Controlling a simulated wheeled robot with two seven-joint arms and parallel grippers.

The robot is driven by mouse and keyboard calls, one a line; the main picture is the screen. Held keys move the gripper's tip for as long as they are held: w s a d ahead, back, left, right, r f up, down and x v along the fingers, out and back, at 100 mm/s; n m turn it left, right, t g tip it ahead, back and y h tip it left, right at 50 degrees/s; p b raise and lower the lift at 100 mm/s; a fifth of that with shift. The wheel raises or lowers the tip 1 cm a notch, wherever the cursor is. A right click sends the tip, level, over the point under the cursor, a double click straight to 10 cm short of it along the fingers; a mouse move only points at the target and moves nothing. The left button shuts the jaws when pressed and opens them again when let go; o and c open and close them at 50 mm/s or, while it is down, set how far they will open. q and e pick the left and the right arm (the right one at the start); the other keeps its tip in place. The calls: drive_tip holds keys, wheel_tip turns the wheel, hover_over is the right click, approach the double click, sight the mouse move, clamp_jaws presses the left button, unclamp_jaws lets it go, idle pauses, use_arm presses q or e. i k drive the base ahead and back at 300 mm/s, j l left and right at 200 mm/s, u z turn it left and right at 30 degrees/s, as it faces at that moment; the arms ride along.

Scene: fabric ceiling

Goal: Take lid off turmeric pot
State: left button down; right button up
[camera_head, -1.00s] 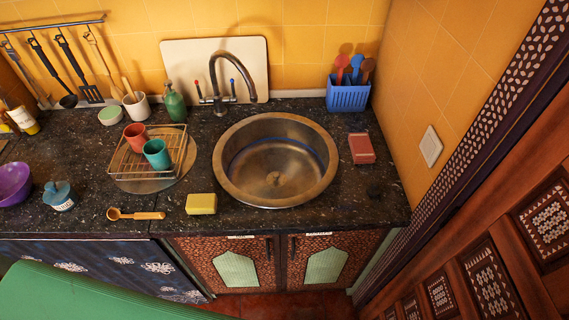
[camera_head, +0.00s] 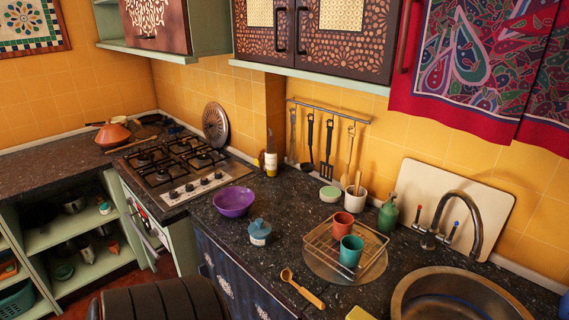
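A small blue pot with a pale label (camera_head: 260,233) stands upright on the dark speckled counter, right of the purple bowl. Its blue lid with a knob (camera_head: 259,224) sits on top. The label is too small to read clearly, but this looks like the turmeric pot. Neither of my grippers is in view.
A purple bowl (camera_head: 234,202) is left of the pot, and a wooden spoon (camera_head: 302,289) lies in front to its right. A wire rack (camera_head: 371,251) holds a red cup (camera_head: 342,224) and a teal cup (camera_head: 350,250). The stove (camera_head: 184,168) is further left.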

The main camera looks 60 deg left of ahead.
sight(258, 229)
drive_tip(key=u, duration=2.05)
drive_tip(key=i+j+z, duration=0.1)
drive_tip(key=z, duration=0.25)
drive_tip(key=j+z, duration=0.15)
drive_tip(key=z, duration=0.2)
drive_tip(key=j+z, duration=0.3)
drive_tip(key=i+l, duration=0.1)
